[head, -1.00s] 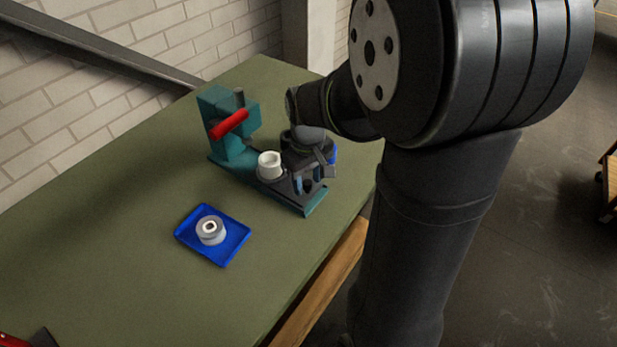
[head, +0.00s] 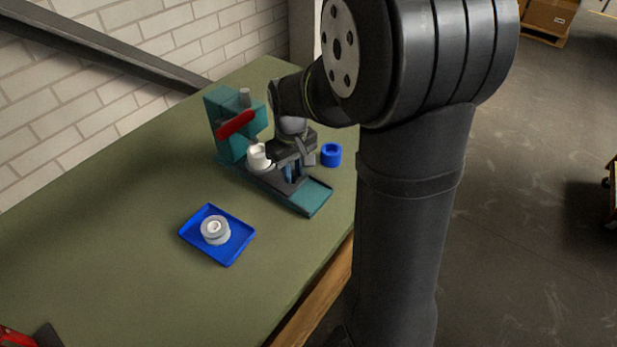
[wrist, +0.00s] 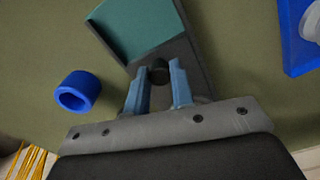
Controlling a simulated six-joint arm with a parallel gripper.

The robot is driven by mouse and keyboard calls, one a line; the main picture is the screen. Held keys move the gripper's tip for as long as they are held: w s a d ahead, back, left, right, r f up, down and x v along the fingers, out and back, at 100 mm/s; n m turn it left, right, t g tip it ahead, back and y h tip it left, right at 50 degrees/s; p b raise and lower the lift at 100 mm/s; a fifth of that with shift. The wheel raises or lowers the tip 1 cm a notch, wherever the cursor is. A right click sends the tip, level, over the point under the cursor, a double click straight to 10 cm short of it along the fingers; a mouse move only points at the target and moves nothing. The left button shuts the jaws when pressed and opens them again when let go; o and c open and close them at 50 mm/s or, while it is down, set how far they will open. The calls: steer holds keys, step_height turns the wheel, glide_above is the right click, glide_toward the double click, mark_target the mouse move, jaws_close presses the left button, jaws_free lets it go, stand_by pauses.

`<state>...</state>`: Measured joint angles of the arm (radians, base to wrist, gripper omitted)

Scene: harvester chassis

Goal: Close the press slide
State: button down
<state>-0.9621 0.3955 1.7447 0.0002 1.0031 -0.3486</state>
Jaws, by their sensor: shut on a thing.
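The teal press (head: 222,112) with a red lever (head: 236,124) stands on the green table. Its slide carries a white cup (head: 258,157), which sits close to the press column. The near part of the teal rail (head: 312,194) is bare; it also shows in the wrist view (wrist: 140,25). My gripper (head: 290,175) is over the rail, just right of the cup. In the wrist view my gripper (wrist: 160,80) has its blue fingers on either side of a small dark knob (wrist: 158,72), shut on it. The cup is out of the wrist view.
A blue ring (head: 331,155) stands on the table right of the rail, apart from my gripper. A blue tray (head: 240,247) with a white and grey round part (head: 215,231) lies left of the rail's near end. A red object (head: 15,338) shows at the bottom left corner.

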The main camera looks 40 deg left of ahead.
steer(key=shift+a+r, duration=0.1)
steer(key=shift+a, duration=1)
steer(key=c, duration=1.2)
jaws_free()
steer(key=shift+a, duration=0.1)
steer(key=shift+c, duration=0.2)
step_height(320, 180, up, 4)
steer(key=w+d+r, duration=0.4)
steer(key=d+r, duration=0.3)
steer(key=d, duration=0.4)
steer(key=shift+w, duration=0.35)
